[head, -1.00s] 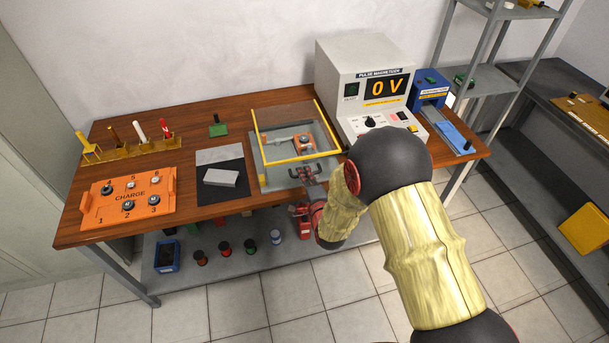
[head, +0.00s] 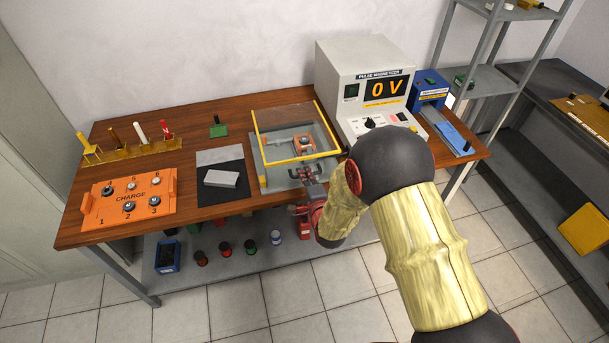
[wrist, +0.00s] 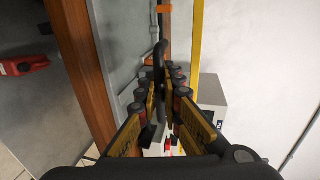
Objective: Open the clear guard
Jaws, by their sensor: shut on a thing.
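The clear guard (head: 285,118) is a see-through panel in a yellow frame over a grey bed (head: 275,181) on the wooden bench. An orange-and-grey fixture (head: 303,143) shows through or under it. The frame's yellow edge also shows in the wrist view (wrist: 196,40). My gripper (head: 309,176) is at the guard's front side, low over the bed's front. In the wrist view my gripper (wrist: 164,88) is shut on a dark curved handle (wrist: 161,58) between its fingers. I cannot tell whether the guard is lifted at all. The fingers hide part of the handle.
A black mat (head: 207,207) with a grey block (head: 221,179) and an orange CHARGE board (head: 101,212) lie to the left. Space above the guard looks clear up to the wall.

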